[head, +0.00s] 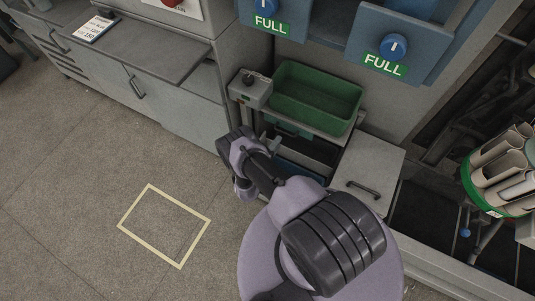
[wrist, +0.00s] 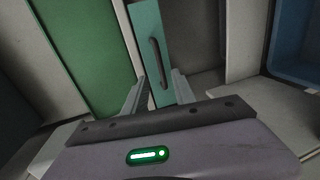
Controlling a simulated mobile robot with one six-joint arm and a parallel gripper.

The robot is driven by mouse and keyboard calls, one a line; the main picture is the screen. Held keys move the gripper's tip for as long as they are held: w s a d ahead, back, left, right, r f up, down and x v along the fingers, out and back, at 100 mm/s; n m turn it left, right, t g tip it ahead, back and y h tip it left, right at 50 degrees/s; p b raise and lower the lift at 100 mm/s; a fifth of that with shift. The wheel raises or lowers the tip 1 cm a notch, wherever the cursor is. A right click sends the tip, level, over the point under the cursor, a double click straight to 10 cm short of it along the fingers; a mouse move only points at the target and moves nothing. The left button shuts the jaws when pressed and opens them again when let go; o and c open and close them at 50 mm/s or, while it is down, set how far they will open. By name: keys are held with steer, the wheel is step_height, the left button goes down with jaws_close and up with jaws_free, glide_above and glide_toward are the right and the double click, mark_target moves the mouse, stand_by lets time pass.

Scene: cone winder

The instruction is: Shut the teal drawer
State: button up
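The teal drawer shows in the wrist view as a narrow teal front (wrist: 147,22) with a dark bar handle (wrist: 155,55). In the head view only a small teal strip (head: 291,128) shows below the green tray, partly hidden by my arm. How far the drawer stands out is hard to tell. My gripper (wrist: 160,88) has its two fingers apart, one to each side of the lower end of the teal front, with nothing seen held between them. Contact with the front or handle cannot be told. In the head view my gripper (head: 270,146) is beside the drawer stack.
A green tray (head: 318,95) sits above the drawers. A blue drawer (head: 300,172) is below, partly behind my arm; blue also shows at the wrist view's right. A grey cabinet (head: 180,95) stands left. The floor around the yellow-outlined square (head: 150,210) is clear.

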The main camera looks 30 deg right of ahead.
steer(key=p+v, duration=0.2)
steer(key=v, duration=0.9)
